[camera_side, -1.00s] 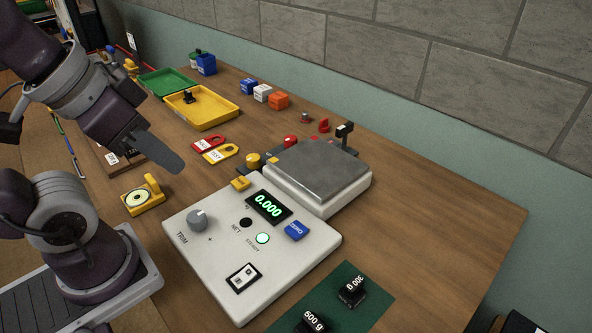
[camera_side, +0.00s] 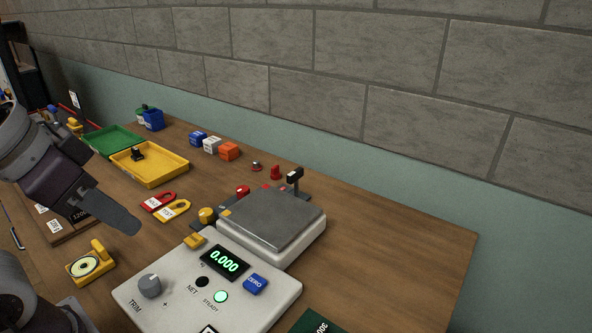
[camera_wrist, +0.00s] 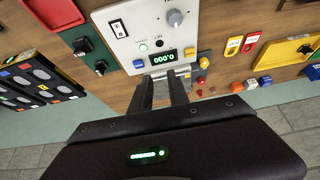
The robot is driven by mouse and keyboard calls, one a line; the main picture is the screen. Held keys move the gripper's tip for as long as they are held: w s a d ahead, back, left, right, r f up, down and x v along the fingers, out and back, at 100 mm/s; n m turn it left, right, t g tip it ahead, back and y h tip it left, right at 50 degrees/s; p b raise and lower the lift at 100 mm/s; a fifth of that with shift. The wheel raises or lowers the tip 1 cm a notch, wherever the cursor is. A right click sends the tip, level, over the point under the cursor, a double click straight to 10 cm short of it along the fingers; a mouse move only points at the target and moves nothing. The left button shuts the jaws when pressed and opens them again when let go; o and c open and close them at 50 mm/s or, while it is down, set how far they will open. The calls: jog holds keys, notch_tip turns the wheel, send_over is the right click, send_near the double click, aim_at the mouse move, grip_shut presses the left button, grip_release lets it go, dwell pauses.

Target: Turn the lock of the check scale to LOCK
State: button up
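The check scale (camera_side: 170,306) has a white console with a green 0.000 display (camera_side: 223,262), a grey TRIM knob (camera_side: 150,286) and a blue ZERO button (camera_side: 256,284). Its grey pan (camera_side: 270,217) is empty. A black lever with a pale tip (camera_side: 294,180) stands behind the pan; yellow (camera_side: 206,215) and red (camera_side: 243,191) knobs are at its left. I cannot tell which part is the lock, and no LOCK mark is legible. My gripper (camera_side: 130,226) is in the air left of the scale. The wrist view shows my two fingers (camera_wrist: 168,80) with a narrow gap, holding nothing.
Red (camera_side: 158,201) and yellow (camera_side: 172,210) tags lie left of the scale. Beyond are a yellow tray (camera_side: 150,180), a green tray (camera_side: 112,152) and small blocks (camera_side: 212,145). A yellow holder (camera_side: 92,264) stands front left. A wall runs behind. The table right of the pan is clear.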

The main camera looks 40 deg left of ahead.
jog(key=shift+o, duration=1.2)
jog(key=w+r, duration=0.3)
jog(key=w, duration=0.9)
jog(key=shift+a+r, duration=0.25)
jog(key=g, duration=0.1)
send_over(295, 172)
jog(key=s, duration=0.4)
notch_tip(295, 172, down, 12)
jog(key=r, duration=0.1)
jog(key=x, duration=0.9)
jog(key=shift+w+a+f, duration=0.1)
jog(key=shift+w+f, duration=0.05)
jog(key=shift+f, duration=0.1)
jog(key=shift+c, duration=0.5)
grip_shut()
